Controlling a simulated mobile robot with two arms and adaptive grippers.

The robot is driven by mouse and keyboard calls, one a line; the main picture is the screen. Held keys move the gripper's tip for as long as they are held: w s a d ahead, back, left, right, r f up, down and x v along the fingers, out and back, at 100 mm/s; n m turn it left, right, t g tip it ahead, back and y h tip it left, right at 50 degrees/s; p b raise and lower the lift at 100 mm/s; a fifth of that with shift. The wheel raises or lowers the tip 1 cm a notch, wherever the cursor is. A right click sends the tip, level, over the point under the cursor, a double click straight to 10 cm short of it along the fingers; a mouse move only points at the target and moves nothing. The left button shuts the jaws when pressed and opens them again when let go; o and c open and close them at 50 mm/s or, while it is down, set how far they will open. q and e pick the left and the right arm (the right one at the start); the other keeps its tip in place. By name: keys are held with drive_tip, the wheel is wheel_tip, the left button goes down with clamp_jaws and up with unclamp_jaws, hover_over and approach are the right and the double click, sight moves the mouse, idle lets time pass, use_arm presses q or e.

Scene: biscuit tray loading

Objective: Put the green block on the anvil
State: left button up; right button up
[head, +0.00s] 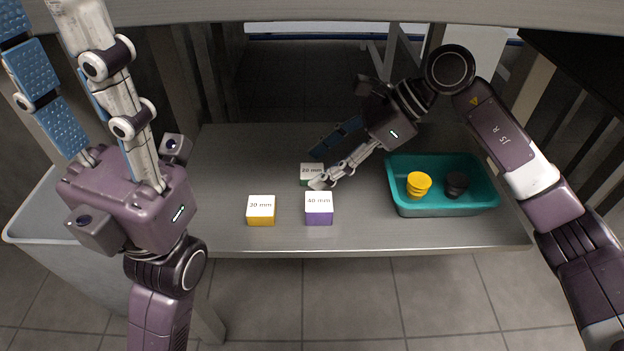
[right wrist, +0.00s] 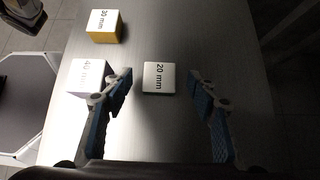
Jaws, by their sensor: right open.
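The green block (head: 304,182), with a white top marked 20 mm, sits on the metal table, partly hidden by my right gripper's near finger. My right gripper (head: 319,168) is open above the table, its fingers spread to either side of this block. In the right wrist view the green block (right wrist: 158,78) shows its white top between the two fingertips, apart from both; its height relative to them is unclear. My left gripper (head: 40,12) is raised at the left, open and empty, away from the blocks. I cannot make out an anvil.
A purple 40 mm block (head: 318,214) stands just in front of the green one. A yellow 30 mm block (head: 260,215) is to its left. A teal tray (head: 440,209) at right holds yellow and black round pieces. The table's back left is clear.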

drive_tip(key=shift+a+f, duration=0.4)
drive_tip(key=shift+f, duration=0.1)
drive_tip(key=shift+r, duration=0.1)
drive_tip(key=c, duration=1.4)
drive_tip(key=shift+r, duration=0.1)
